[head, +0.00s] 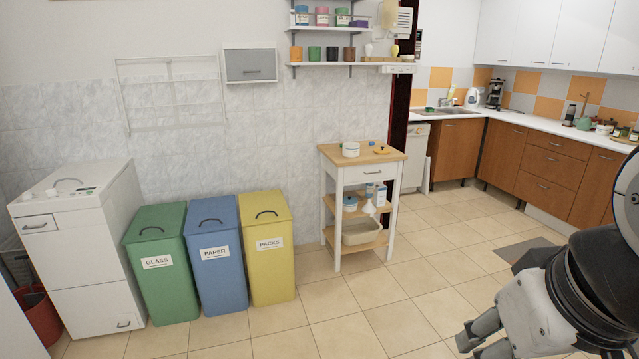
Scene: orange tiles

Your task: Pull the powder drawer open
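A white washing machine (88,250) stands at the far left against the tiled wall. A small drawer front with a grey handle (38,225) is at the upper left of its front face and looks shut; I take it to be the powder drawer. My gripper (478,345) is at the bottom right, far from the machine and apart from everything. Its fingers point left and are partly cut off by the lower edge, so their opening is unclear. I see nothing held.
Green (162,265), blue (215,255) and yellow (266,250) bins stand right of the machine. A white trolley (345,195) with a wooden top stands farther right. A red bucket (38,318) is at the lower left. The tiled floor (365,330) between is clear.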

